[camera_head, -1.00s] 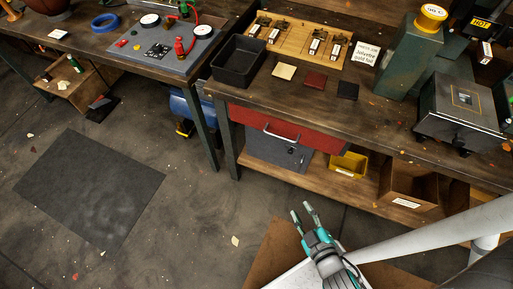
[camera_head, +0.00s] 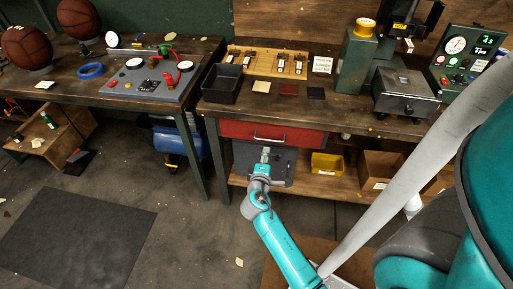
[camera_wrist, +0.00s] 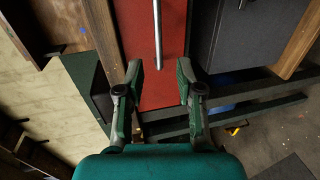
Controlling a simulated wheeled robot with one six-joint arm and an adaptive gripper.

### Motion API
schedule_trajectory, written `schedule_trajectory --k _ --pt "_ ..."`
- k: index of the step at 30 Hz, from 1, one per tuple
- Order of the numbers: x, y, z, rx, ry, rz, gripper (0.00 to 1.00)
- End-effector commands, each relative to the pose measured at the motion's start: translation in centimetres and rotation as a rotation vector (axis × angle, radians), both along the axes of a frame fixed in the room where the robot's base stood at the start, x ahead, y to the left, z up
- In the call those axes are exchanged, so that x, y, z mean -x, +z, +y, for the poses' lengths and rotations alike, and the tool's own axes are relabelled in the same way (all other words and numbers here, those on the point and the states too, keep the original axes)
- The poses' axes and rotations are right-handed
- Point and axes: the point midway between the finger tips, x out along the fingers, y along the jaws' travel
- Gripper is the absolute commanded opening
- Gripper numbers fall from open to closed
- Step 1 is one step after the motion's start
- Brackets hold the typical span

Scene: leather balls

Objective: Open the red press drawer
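The red drawer (camera_head: 305,138) sits under the right workbench's top and looks shut in the head view. Its pale metal bar handle (camera_head: 270,139) is on the front. My gripper (camera_head: 265,152) is just below and in front of the handle. In the wrist view the red drawer front (camera_wrist: 132,35) fills the middle, and the handle (camera_wrist: 157,35) runs down from the top edge. My gripper (camera_wrist: 160,70) is open there, with one finger on each side of the handle's line. The handle's lower end is about level with the fingertips; I cannot tell if they touch.
A grey box (camera_head: 243,160) stands below the drawer. A yellow bin (camera_head: 326,163) and a cardboard box (camera_head: 379,169) are on the lower shelf. A black tray (camera_head: 222,84) and a grey press (camera_head: 405,92) stand on the bench.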

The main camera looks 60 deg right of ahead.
Motion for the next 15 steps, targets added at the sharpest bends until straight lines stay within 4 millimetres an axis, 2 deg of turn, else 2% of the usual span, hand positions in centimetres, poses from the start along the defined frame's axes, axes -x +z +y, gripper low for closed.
schedule_trajectory --k 8,15 --pt "-0.9 -0.2 -2.5 0.009 -0.013 0.005 0.37" --pt "-2.5 -1.1 -6.3 0.008 -0.012 0.004 0.37"
